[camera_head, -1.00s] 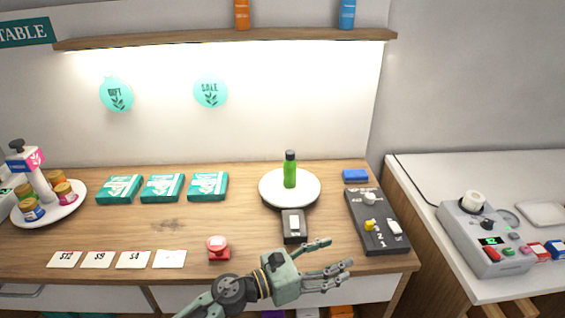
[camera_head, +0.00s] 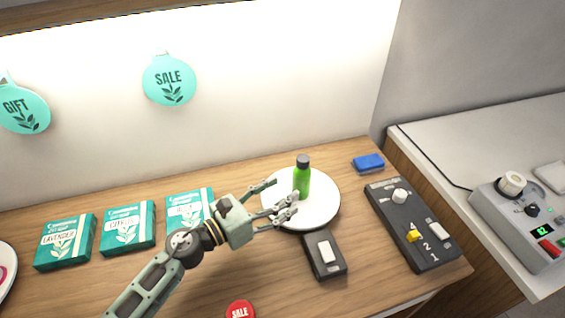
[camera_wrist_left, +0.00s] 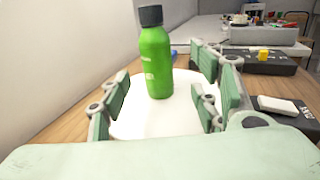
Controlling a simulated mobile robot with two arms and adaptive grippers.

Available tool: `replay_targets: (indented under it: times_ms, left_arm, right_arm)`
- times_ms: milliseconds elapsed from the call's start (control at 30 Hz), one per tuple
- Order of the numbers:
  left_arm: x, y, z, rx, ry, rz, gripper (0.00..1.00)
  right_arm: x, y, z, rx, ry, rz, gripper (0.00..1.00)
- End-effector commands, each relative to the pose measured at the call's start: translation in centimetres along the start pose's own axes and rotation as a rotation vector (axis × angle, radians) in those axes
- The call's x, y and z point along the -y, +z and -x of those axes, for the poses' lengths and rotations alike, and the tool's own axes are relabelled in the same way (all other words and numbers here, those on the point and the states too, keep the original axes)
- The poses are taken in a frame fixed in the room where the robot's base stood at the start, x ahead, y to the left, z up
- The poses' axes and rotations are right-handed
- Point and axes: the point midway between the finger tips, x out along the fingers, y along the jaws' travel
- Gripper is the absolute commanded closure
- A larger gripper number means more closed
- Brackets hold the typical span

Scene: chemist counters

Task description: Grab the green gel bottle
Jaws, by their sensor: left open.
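The green gel bottle (camera_head: 302,178) with a black cap stands upright on a round white plate (camera_head: 322,208) on the wooden counter. My left gripper (camera_head: 276,201) is open, its fingertips just left of the bottle and over the plate's left part. In the left wrist view the bottle (camera_wrist_left: 157,62) stands ahead, between the lines of the two open fingers (camera_wrist_left: 163,105), and appears apart from them. My right gripper is not in view.
A dark box with a white switch (camera_head: 325,255) lies just in front of the plate. A black control panel (camera_head: 410,225) and a blue block (camera_head: 368,162) are to the right. A red button (camera_head: 240,310) is at the front.

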Motion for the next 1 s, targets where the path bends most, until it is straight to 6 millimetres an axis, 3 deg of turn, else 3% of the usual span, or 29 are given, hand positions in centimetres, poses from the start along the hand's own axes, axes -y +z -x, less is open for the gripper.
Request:
replay_targets:
  times_ms: [400,700,1000]
  left_arm:
    - [-0.1,0.2,-3.4,0.001,0.000,0.003,0.43]
    - [-0.5,0.0,-7.3,0.002,0.000,0.001,0.43]
    - [-0.4,-0.3,-7.8,0.000,0.000,0.000,0.43]
  right_arm:
    - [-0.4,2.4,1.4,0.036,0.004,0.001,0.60]
    - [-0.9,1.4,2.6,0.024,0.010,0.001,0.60]
    - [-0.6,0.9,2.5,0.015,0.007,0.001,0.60]
